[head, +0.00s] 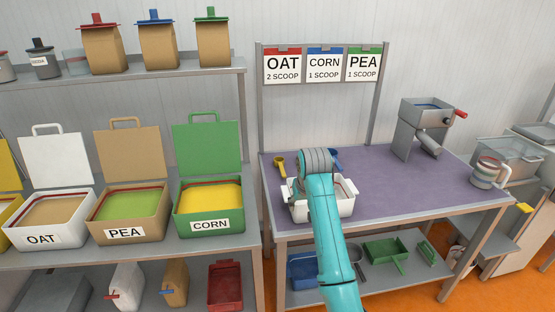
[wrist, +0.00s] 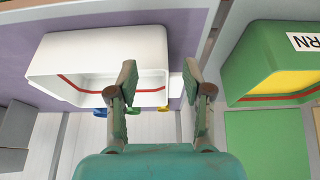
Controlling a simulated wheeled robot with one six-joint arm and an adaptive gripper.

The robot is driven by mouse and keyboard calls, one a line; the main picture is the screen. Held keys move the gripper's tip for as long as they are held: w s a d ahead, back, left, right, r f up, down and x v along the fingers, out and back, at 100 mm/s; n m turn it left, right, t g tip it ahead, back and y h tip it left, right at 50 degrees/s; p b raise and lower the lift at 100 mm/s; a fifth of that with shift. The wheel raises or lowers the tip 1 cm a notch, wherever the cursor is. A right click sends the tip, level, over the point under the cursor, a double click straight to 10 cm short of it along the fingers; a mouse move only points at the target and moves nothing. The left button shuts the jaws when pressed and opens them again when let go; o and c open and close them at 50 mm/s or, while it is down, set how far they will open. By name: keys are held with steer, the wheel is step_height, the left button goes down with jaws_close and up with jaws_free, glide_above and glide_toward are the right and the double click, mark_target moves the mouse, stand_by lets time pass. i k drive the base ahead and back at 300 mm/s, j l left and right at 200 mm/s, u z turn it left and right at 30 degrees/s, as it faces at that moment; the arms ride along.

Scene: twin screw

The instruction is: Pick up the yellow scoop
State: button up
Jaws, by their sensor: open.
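The yellow scoop (head: 279,163) stands on the purple-topped table (head: 425,190), at the back left beside the white bin (head: 300,212). In the wrist view a small yellow part of the scoop (wrist: 163,109) shows below the white bin's edge, between the finger lines but apart from them. My gripper (wrist: 159,75) is open and empty, with its two fingers spread. In the head view my arm's wrist covers the bin's middle and hides the fingers.
The white bin (wrist: 100,50) is close to my left finger in the wrist view. The green CORN box (head: 208,222) stands left of the table. A grey mill (head: 424,120) and a jug (head: 487,173) stand at the right. The table's middle is clear.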

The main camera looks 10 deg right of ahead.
mark_target(281, 169)
steer(key=i, duration=1)
